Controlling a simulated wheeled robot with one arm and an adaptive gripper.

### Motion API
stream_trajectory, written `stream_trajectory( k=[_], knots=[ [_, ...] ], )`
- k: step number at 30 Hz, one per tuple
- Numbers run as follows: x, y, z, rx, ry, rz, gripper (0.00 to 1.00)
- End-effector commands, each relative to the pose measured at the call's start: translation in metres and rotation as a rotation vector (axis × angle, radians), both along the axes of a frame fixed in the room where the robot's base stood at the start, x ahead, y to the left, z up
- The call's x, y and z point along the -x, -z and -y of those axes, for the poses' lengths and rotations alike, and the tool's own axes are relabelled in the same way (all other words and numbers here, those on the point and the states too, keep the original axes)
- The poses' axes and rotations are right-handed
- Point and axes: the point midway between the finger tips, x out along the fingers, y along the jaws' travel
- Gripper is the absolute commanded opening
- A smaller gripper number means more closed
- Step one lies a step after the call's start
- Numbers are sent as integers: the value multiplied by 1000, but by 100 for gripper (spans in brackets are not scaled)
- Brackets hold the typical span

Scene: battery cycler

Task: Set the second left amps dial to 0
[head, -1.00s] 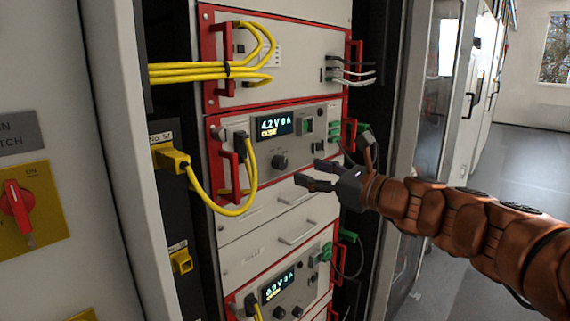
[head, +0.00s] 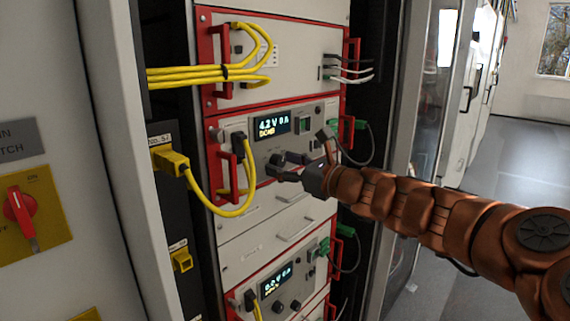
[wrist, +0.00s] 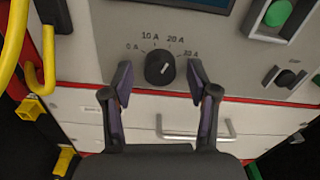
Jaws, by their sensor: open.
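The amps dial (wrist: 160,68) is a round black knob on the grey front panel of the upper display unit (head: 304,120). In the wrist view its labels run 0 A, 10 A, 20 A and 30 A from left to right. Its white mark tilts up and to the right, away from 0 A. My gripper (wrist: 160,80) is open, one finger on each side of the dial with a gap to it. In the head view my gripper (head: 284,166) is in front of the panel and largely covers the dial. The display (head: 272,125) shows 4.2 V; its amps digit is unclear.
A yellow cable (head: 223,212) loops left of the dial, beside a red handle (head: 217,165). A silver drawer handle (wrist: 196,135) is below the dial. A lower unit with a display (head: 277,281) has its own black knobs. Green connectors (head: 336,128) are at the right.

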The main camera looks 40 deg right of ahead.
Motion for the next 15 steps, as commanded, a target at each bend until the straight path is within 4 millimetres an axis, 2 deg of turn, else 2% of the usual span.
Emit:
stream_trajectory(
  k=[6,15],
  knots=[
    [0,0,0,0,0,0,58],
    [0,0,0,0,0,0,27]
  ],
)
